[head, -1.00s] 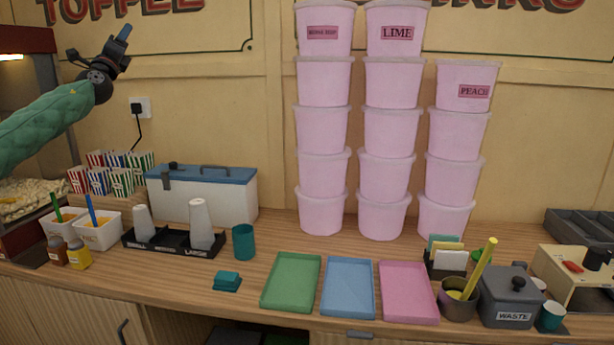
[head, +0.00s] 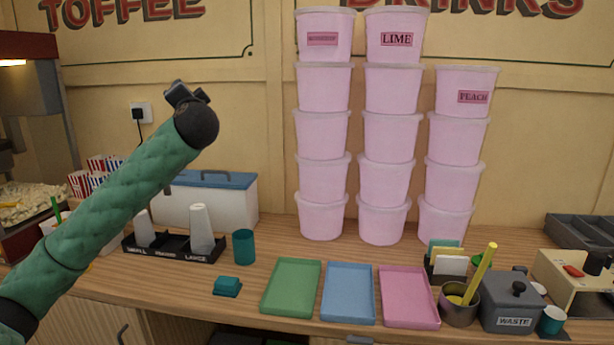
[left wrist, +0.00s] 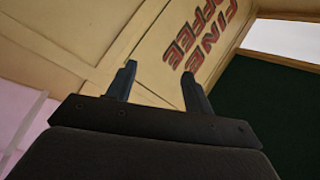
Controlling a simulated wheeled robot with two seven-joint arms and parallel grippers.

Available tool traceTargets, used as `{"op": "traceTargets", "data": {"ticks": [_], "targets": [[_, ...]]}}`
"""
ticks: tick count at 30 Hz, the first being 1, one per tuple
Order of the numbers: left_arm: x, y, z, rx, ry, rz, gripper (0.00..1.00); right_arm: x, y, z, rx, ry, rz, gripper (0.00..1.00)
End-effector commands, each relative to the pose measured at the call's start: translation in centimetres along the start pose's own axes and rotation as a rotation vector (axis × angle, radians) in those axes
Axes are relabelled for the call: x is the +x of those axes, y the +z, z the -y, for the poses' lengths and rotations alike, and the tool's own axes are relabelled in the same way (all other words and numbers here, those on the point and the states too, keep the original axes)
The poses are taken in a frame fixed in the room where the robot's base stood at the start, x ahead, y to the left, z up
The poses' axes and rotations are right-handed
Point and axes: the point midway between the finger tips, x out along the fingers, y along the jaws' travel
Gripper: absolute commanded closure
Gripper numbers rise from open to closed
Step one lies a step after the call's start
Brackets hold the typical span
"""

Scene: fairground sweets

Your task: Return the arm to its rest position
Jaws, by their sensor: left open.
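My left arm, in a green quilted sleeve, comes in from the lower left of the head view. My left gripper (head: 186,94) is raised in front of the cream wall, above the blue-lidded white box and well clear of the counter. In the left wrist view its two dark fingers (left wrist: 158,85) stand apart with nothing between them. Beyond them that view shows the wall with red lettering. The arm hides part of the striped popcorn boxes and of the white tubs on the counter. My right gripper is not in view.
Tall stacks of pink tubs (head: 388,135) stand right of centre. A cup rack (head: 172,250), a teal cup (head: 243,247) and green (head: 291,287), blue (head: 348,293) and pink (head: 408,296) trays are on the counter. A popcorn machine (head: 40,110) stands at far left.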

Motion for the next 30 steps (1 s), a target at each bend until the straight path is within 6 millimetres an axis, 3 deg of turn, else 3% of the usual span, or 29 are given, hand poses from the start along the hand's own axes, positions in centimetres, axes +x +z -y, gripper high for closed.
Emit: {"op": "traceTargets", "data": {"ticks": [1,3,12,21,30], "targets": [[-1.4,0.7,-2.2,-0.022,0.051,0.015,0.48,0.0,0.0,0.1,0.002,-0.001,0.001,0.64],[-3.1,1.7,-4.7,-0.048,0.116,0.039,0.48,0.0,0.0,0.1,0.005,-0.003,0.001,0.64],[-10.5,6.3,-14.0,-0.141,0.370,0.134,0.48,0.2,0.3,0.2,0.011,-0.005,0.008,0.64],[-17.9,11.4,-21.4,-0.217,0.585,0.224,0.48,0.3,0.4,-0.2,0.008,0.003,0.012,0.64],[-25.3,16.6,-27.1,-0.294,0.760,0.310,0.48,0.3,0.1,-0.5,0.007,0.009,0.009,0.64]]}}
